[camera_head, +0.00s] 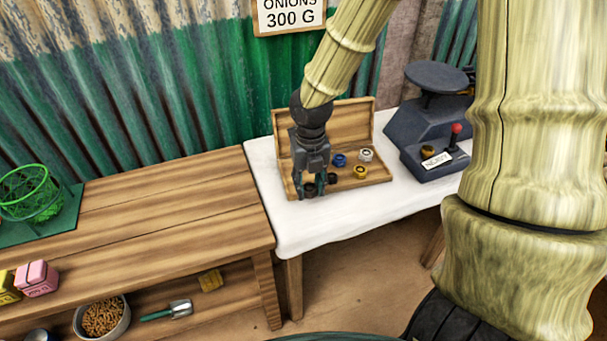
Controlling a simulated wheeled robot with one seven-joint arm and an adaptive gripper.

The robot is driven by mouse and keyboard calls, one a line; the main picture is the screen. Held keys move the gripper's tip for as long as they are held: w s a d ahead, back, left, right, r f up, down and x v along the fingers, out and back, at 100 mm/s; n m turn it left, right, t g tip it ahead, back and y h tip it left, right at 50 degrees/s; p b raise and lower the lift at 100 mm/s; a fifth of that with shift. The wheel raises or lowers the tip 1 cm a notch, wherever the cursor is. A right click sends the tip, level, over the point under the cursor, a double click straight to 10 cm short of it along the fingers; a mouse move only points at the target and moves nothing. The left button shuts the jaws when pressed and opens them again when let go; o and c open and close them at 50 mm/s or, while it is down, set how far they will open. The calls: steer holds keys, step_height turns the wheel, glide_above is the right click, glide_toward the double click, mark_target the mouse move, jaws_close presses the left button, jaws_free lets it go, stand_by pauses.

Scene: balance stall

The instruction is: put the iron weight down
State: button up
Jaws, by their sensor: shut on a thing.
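My gripper (309,184) points down at the front left of an open wooden weight box (378,179). Its fingers are shut on a small dark weight (309,190), which looks like the iron weight. The fingers partly cover it, and I cannot tell whether it touches the box floor. Another dark weight (333,178) is just right of the fingers. A blue weight (339,160), a silver-white one (366,155) and a brass-yellow one (360,172) also sit in the box.
The box stands on a white-clothed table (290,238). A dark scale (425,125) with a red-knobbed lever (456,130) is to its right. A wooden bench (165,225) at left is mostly clear, with a green wire basket (30,192). A sign (290,15) hangs behind.

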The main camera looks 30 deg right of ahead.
steer(key=w+d, duration=0.1)
steer(key=w, duration=0.3)
steer(key=w+d, duration=0.1)
steer(key=w, duration=0.2)
steer(key=shift+d+f, duration=0.3)
steer(key=shift+f, duration=1.8)
steer(key=o, duration=1)
steer(key=shift+f, duration=0.15)
steer(key=shift+c, duration=0.2)
step_height(320, 180, up, 12)
steer(key=p, duration=0.1)
steer(key=shift+r, duration=0.2)
